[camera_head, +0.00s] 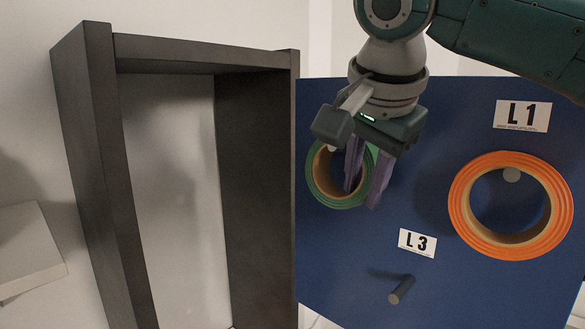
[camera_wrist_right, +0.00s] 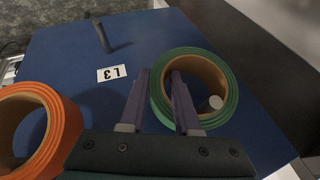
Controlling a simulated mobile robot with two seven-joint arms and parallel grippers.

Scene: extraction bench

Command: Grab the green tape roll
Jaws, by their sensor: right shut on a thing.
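The green tape roll (camera_head: 319,186) is a green ring with a tan core, upright against the blue board on the left in the head view. My right gripper (camera_head: 367,190) comes down from above and is shut on the roll's wall. In the right wrist view the same green roll (camera_wrist_right: 234,92) shows with one purple finger inside its ring and the other outside, the fingertips of my right gripper (camera_wrist_right: 160,76) straddling its wall. A peg end (camera_wrist_right: 215,102) shows inside the ring. The gripper hides part of the roll in the head view. My left gripper is not in view.
An orange tape roll (camera_head: 467,220) hangs on a peg under the L1 label (camera_head: 522,116) on the blue board (camera_head: 440,285). A bare peg (camera_head: 402,289) sticks out below the L3 label (camera_head: 417,242). A dark open frame (camera_head: 255,190) stands left of the board.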

